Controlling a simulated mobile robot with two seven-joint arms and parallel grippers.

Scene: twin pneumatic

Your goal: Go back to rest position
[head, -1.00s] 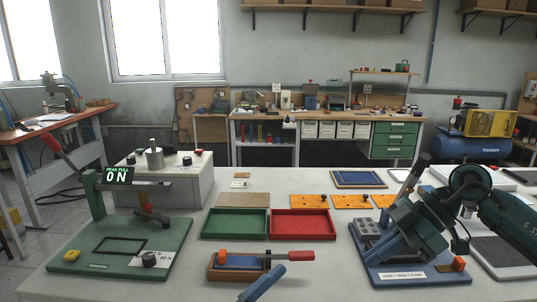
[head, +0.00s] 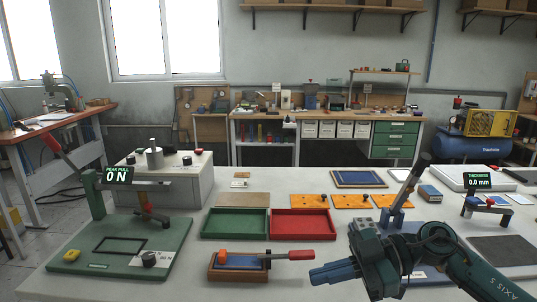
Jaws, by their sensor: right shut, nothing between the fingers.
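My right gripper (head: 318,274) reaches in from the lower right, with its blue fingers pointing left. The fingers are together and empty, in front of the table's middle, right of and a little below the red-handled tool (head: 290,255) on its wooden block (head: 238,273). My right forearm covers much of the blue-based lever device (head: 398,212). My left gripper is out of view.
A green tray (head: 236,224) and a red tray (head: 302,224) lie mid-table. A green pull tester (head: 120,250) reading 0 N stands left. A thickness gauge (head: 477,203) reading 0.0 mm and a dark mat (head: 505,249) are at right.

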